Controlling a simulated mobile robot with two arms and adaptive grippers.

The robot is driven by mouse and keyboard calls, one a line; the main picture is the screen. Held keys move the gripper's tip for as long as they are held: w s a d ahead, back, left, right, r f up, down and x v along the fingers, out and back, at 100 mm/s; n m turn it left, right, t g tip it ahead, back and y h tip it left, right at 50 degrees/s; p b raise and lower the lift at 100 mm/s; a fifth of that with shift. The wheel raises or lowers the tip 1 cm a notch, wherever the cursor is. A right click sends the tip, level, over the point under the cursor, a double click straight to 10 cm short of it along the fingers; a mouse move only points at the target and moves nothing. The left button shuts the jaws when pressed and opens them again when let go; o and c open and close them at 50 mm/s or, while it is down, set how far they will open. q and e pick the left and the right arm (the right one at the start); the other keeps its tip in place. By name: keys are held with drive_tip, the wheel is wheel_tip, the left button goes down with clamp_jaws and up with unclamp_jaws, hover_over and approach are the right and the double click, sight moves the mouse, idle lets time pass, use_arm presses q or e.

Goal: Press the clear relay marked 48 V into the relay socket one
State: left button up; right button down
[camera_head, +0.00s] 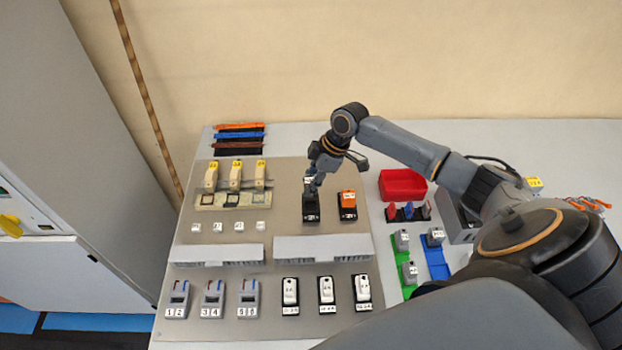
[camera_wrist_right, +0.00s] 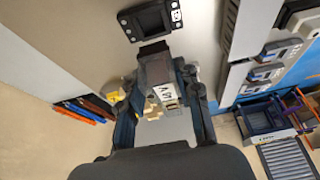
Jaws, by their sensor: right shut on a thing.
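My right gripper (camera_head: 313,184) is over the panel, directly above a black relay socket (camera_head: 311,209). In the right wrist view the gripper (camera_wrist_right: 162,95) is shut on a grey, clear-sided relay (camera_wrist_right: 155,70) with a white label. The label is upside down there and only partly legible. The relay's free end points at the square opening of the black socket (camera_wrist_right: 150,20), with a small gap showing between them. In the head view the gripper largely hides the relay. My left gripper is not in view.
An orange relay (camera_head: 347,198) stands in the socket to the right. Grey relays stand on a green mat (camera_head: 395,246) and a blue mat (camera_head: 437,266). A red bin (camera_head: 402,184) is behind them. White cable ducts (camera_head: 322,248) cross the panel (camera_head: 262,262) in front.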

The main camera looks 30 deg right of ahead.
drive_tip(key=shift+f+b, duration=1.2)
drive_tip(key=shift+f, duration=1.15)
drive_tip(key=shift+p, duration=0.65)
drive_tip(key=shift+f+b, duration=0.85)
drive_tip(key=shift+f, duration=0.5)
drive_tip(key=c, duration=0.8)
unclamp_jaws()
drive_tip(key=shift+c, duration=0.2)
